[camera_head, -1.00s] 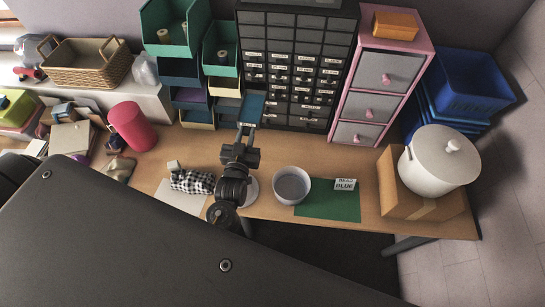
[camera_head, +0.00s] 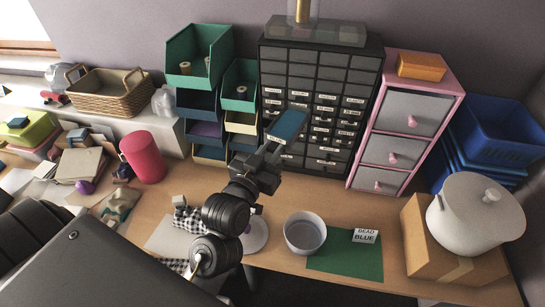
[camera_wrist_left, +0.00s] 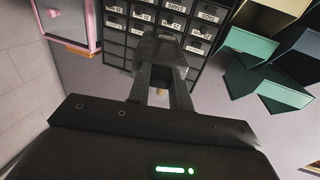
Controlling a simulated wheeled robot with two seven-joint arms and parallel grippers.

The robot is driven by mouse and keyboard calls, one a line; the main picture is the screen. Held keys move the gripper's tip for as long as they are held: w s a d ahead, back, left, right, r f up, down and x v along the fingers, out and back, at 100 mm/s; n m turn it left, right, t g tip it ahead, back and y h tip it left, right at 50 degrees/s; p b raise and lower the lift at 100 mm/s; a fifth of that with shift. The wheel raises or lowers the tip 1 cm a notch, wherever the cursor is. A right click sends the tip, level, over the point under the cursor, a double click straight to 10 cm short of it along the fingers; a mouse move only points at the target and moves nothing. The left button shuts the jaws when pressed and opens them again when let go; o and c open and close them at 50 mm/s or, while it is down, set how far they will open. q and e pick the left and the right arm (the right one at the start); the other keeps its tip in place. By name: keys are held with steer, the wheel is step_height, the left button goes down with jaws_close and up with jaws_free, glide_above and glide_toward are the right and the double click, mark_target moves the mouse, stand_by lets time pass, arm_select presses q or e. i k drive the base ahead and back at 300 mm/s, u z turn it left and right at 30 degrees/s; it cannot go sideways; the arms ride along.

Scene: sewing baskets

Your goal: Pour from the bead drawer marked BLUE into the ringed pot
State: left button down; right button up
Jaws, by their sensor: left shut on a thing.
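My left gripper (camera_head: 270,152) is shut on a small drawer (camera_head: 287,125) with blue showing in it, held up in front of the dark cabinet. In the left wrist view, the drawer shows as a dark block (camera_wrist_left: 160,50) between the fingers (camera_wrist_left: 161,84); its inside is hidden there. A round pale pot (camera_head: 304,233) stands on the table, lower right of the gripper, partly on a green mat (camera_head: 345,262). A card reading BEAD BLUE (camera_head: 365,236) is on the mat. I cannot make out a ring on the pot. My right gripper is not in view.
The dark cabinet (camera_head: 318,70) of labelled drawers and a pink drawer unit (camera_head: 375,150) stand behind. A white lidded pot (camera_head: 470,225) sits on a cardboard box at right. Green and blue bins (camera_head: 197,75) stand left of the cabinet. A white disc (camera_head: 257,235) lies beside the pale pot.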

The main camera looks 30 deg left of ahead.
mark_target(305, 233)
steer(key=z, duration=0.6)
steer(key=k, duration=0.95)
steer(key=u, duration=0.35)
